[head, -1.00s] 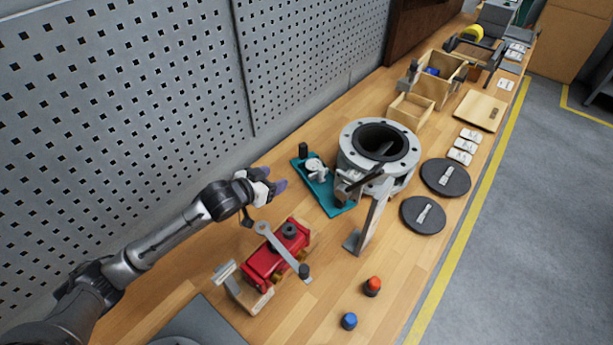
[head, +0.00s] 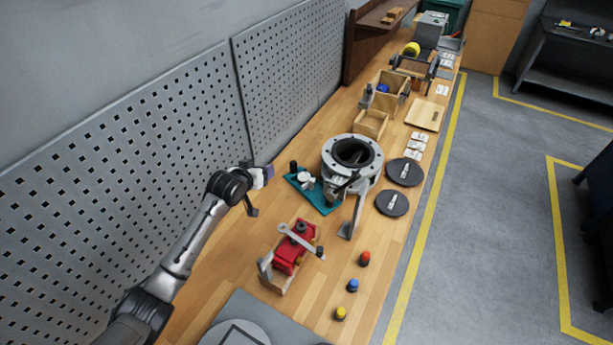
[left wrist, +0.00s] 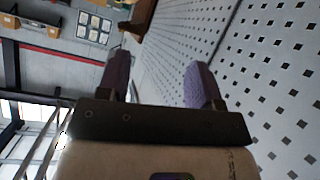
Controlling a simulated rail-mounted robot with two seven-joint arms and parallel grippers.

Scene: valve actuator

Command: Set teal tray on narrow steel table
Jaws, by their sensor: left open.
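The teal tray (head: 321,204) lies flat on the wooden bench, partly hidden by the large flanged ring. A dark cylinder (head: 294,167) and a pale metal part (head: 306,181) rest on it. My left gripper (head: 266,174) is near the tray's back left end, by the perforated wall, apart from the tray. Its purple fingers are spread with nothing between them in the left wrist view (left wrist: 158,80). A dark steel table (head: 570,75) stands across the floor at top right; I cannot tell if it is the narrow one. My right gripper is out of view.
The flanged ring (head: 338,143) stands against the tray's right side. A red part (head: 288,256) in a wooden holder is nearer. Black discs (head: 392,203), coloured knobs (head: 364,258) and wooden boxes (head: 370,124) share the bench. The grey floor (head: 480,210) at right is open.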

